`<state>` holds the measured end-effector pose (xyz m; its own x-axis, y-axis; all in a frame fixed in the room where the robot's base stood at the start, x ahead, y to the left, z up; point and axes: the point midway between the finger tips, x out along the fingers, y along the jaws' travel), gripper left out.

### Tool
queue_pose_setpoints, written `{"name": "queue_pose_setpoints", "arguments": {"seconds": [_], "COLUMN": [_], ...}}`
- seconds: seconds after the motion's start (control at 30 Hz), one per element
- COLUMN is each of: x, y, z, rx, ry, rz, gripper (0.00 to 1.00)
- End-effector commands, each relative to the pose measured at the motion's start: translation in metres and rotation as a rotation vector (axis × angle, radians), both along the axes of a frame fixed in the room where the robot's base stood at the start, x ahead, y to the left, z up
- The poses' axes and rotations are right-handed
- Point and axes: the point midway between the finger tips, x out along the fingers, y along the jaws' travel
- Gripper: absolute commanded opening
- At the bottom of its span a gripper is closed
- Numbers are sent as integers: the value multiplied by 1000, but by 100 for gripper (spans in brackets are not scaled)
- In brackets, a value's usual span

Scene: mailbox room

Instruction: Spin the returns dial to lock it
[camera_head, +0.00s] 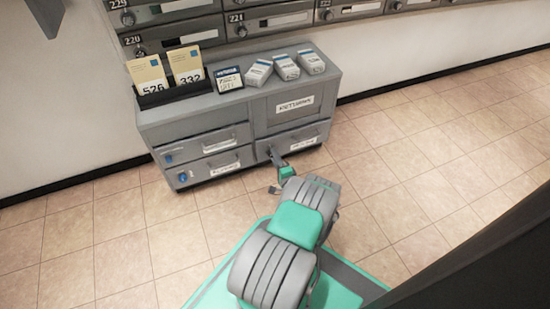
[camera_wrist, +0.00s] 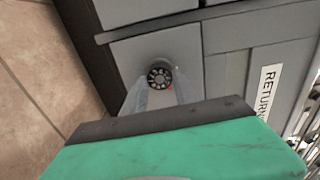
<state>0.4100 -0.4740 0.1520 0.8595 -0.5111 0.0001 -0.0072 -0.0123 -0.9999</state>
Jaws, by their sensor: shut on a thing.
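The returns dial (camera_wrist: 160,75) is a small round black knob with pale marks, on a grey panel of the cabinet in the wrist view. A bit of red shows at its lower right edge. My gripper (camera_wrist: 160,88) has its two pale fingers on either side of the dial, shut on it. In the head view my gripper (camera_head: 272,158) reaches the lower right drawer (camera_head: 300,141) of the grey cabinet, and the dial is hidden there. The RETURNS label (camera_wrist: 266,92) is beside the dial panel in the wrist view.
Numbered mailboxes (camera_head: 190,30) line the wall behind. The tiled floor (camera_head: 430,150) to the right is clear.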

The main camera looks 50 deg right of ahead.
Motion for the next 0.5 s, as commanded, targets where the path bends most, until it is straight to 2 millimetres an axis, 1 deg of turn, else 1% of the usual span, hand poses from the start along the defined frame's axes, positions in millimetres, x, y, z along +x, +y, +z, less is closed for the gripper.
{"name": "queue_pose_setpoints", "arguments": {"seconds": [0.5], "x": [1], "y": [2], "z": [-2], "rx": [423], "ry": [-249], "rz": [2], "gripper": [0]}}
